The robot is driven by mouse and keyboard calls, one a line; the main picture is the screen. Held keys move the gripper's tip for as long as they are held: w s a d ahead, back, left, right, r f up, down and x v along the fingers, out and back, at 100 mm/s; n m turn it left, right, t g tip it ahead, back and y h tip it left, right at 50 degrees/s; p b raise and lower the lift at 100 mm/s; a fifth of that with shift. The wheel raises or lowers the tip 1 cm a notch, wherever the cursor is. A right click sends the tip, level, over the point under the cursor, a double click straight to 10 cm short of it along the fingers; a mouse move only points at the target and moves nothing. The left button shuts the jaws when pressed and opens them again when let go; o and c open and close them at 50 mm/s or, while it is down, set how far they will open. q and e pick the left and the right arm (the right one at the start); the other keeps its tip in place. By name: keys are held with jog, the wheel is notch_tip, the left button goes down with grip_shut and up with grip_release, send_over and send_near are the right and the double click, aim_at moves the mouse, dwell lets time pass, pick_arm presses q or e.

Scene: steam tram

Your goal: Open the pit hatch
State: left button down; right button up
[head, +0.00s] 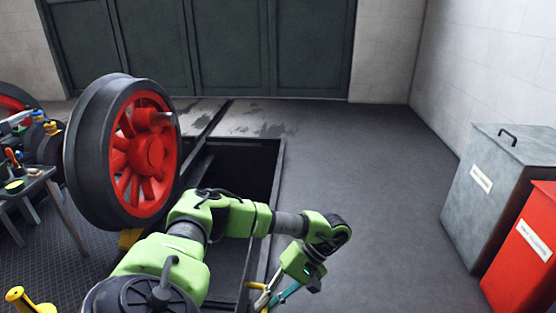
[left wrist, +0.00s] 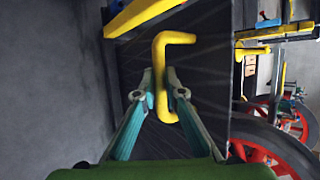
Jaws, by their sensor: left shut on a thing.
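The pit hatch is a dark panel (left wrist: 208,75) with a bent yellow handle (left wrist: 159,58) in the left wrist view. My left gripper (left wrist: 161,90) has its two fingers closed on the straight bar of that handle. In the head view the gripper (head: 268,298) is low in the middle, beside a bit of yellow (head: 256,285) at the pit's right edge. A dark pit opening (head: 245,160) shows beyond my arm. My arm hides much of the near part, so I cannot tell the hatch's angle. My right gripper is not in view.
A large red-spoked wheel (head: 150,155) stands left of the pit. A work table (head: 35,178) with tools is at the far left. A grey bin (head: 497,190) and a red bin (head: 525,255) stand at the right. The floor (head: 390,190) between pit and bins is clear.

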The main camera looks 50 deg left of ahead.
pick_arm(q)
jog(key=shift+w+d, duration=0.5)
jog(key=shift+d, duration=0.05)
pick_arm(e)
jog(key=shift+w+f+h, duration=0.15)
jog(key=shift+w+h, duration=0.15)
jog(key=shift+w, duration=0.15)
pick_arm(q)
jog(key=c, duration=2.2)
grip_release()
jog(key=shift+o, duration=0.6)
jog(key=shift+w+d, duration=0.15)
jog(key=shift+w, duration=0.15)
jog(key=shift+s, duration=0.1)
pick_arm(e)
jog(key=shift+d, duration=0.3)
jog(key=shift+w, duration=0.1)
